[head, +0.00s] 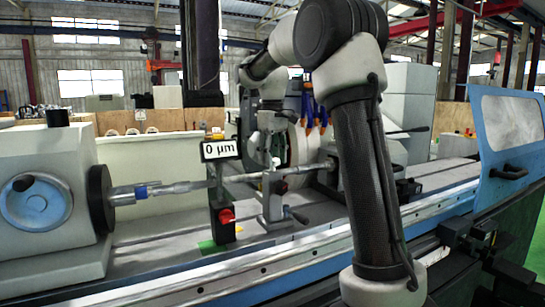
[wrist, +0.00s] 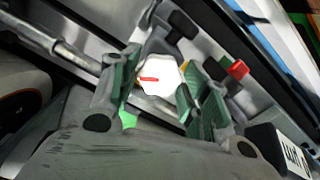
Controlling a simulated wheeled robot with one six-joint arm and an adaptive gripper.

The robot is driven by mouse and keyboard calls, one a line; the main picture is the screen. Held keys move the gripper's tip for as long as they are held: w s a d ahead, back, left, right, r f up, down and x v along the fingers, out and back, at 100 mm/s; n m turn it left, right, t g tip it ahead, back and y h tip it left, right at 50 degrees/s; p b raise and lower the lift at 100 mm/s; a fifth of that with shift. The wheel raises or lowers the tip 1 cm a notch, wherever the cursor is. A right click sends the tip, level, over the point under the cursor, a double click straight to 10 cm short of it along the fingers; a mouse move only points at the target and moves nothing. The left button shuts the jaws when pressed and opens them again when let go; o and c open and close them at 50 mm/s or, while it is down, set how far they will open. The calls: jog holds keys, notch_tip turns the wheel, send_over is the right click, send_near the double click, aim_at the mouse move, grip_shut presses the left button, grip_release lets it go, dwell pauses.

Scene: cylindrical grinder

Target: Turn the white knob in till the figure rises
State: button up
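The white knob (wrist: 160,76) shows in the wrist view as a lobed white disc with a red mark pointing left. My gripper (wrist: 161,84) is open, with one green-padded finger on each side of the knob. A narrow gap shows between knob and left finger; on the right I cannot tell whether pad and knob touch. In the head view the display (head: 221,149) reads 0 µm; only its edge shows in the wrist view (wrist: 292,155). My gripper is small and partly hidden in the head view (head: 271,152), so the knob is not clear there.
A red knob (head: 226,215) sits on the dark block under the display. A long workpiece (head: 180,188) runs from the headstock (head: 60,190) on the left past my gripper. The grinding wheel (head: 300,143) stands behind. A black lever (head: 297,215) sticks out at the right.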

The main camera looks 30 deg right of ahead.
jog(key=c, duration=0.4)
jog(key=shift+c, duration=0.2)
jog(key=shift+m, duration=3.4)
jog(key=o, duration=1)
notch_tip(320, 180, up, 12)
